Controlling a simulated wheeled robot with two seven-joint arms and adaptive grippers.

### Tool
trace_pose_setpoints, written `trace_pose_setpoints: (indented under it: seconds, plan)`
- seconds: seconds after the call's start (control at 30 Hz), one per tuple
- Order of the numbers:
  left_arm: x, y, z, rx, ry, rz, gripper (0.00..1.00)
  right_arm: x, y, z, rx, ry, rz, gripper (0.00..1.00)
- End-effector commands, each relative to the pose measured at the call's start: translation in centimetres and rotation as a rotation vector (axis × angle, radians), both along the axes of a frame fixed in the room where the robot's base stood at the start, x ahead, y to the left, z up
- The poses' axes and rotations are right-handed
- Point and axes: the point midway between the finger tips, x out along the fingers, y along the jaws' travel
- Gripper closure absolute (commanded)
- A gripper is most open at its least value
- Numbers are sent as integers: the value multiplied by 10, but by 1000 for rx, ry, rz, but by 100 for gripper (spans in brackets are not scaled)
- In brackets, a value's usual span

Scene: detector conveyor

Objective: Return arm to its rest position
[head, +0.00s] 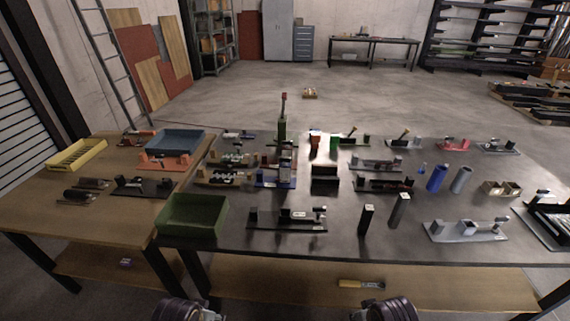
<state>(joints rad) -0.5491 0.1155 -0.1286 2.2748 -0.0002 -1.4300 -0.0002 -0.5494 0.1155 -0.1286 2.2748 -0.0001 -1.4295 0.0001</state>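Parts of my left arm show at the bottom edge, left of centre, and parts of my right arm show at the bottom edge, right of centre. Both are dark rounded links, cut off by the frame, low in front of the tables and apart from everything on them. No gripper fingers show in the head view, so neither gripper can be seen, nor whether it holds anything.
A dark-topped table (340,229) carries a green tray (193,216), a blue cylinder (437,178), a black block (324,180) and several fixtures. A wooden table (40,205) at left holds a yellow tray (77,153) and a blue tray (178,142). A yellow-handled tool (360,284) lies on the lower shelf.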

Motion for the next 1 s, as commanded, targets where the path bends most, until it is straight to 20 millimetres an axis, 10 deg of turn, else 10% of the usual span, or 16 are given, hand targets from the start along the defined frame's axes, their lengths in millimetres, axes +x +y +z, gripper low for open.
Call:
trace_pose_setpoints:
  seconds: [1.0]
  plan:
    - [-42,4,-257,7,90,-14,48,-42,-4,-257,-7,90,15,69]
